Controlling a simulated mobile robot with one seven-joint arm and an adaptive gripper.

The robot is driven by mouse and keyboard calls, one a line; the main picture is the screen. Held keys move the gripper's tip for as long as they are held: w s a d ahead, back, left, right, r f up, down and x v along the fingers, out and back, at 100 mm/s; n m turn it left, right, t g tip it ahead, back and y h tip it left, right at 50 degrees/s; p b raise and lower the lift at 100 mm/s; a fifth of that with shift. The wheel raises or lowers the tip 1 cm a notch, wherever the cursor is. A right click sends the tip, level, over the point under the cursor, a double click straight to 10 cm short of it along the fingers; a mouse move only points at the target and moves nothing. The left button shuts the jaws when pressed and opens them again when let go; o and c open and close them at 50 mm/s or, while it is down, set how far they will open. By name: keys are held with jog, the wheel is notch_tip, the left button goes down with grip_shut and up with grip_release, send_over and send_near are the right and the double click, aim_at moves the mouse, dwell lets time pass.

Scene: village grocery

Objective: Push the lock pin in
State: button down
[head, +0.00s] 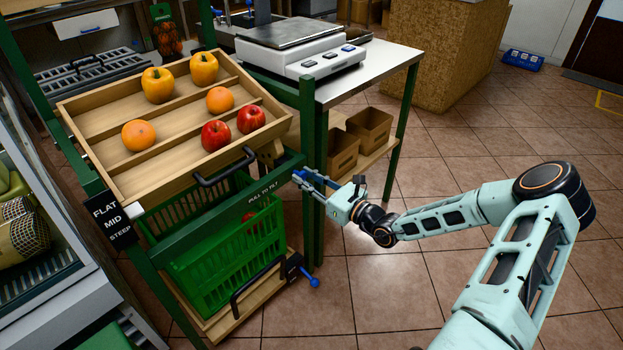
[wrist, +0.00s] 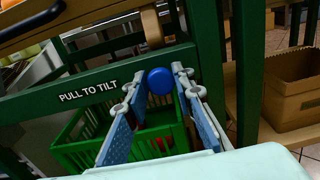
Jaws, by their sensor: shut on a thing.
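The lock pin shows as a round blue knob (wrist: 160,80) on the green frame, just right of the "PULL TO TILT" label in the wrist view. My gripper (wrist: 159,84) has one finger on each side of the knob and is shut on it. In the head view my gripper (head: 302,178) is at the right end of the green front bar, and its fingers hide the knob. The pin's shaft is hidden, so I cannot tell how deep it sits. The tilted wooden tray (head: 180,178) rests above, with a black handle (head: 226,168) on its front.
The tray holds yellow peppers (head: 158,85), oranges (head: 139,135) and red apples (head: 215,134). A green basket (head: 215,262) stands below. Another blue knob (head: 314,282) is low on the right. A green post (head: 312,150) and scale table (head: 385,65) stand close behind my gripper.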

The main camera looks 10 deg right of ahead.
jog(key=shift+w+a+r, duration=0.1)
jog(key=c, duration=1.6)
grip_release()
jog(key=v, duration=1.2)
